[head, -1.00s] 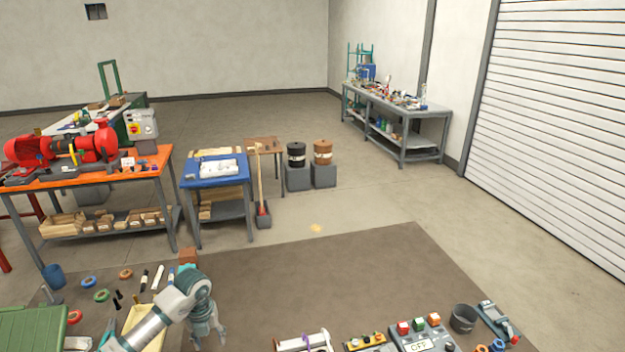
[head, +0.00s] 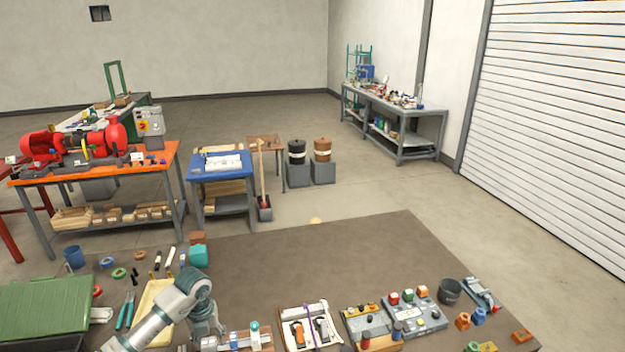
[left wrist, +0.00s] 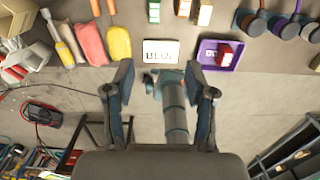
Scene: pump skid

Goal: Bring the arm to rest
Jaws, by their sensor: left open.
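My left gripper (head: 208,326) hangs at the lower left of the head view, above the brown bench top (head: 300,265). In the left wrist view its two fingers (left wrist: 160,100) stand wide apart. A grey and teal cylindrical thing (left wrist: 173,105) shows between and beyond the fingers; I cannot tell how far away it is. No object is gripped. A white card with dark lettering (left wrist: 161,51) and a purple tray (left wrist: 219,53) with a red item lie beyond the fingertips in that view. My right gripper is not in view.
A yellow tray (head: 152,308), green case (head: 45,308) and teal-handled pliers (head: 125,310) lie near my left arm. Button boxes (head: 408,310) and a dark bucket (head: 450,291) stand to the right. The bench's middle is bare. An orange table with a red pump (head: 90,145) stands behind.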

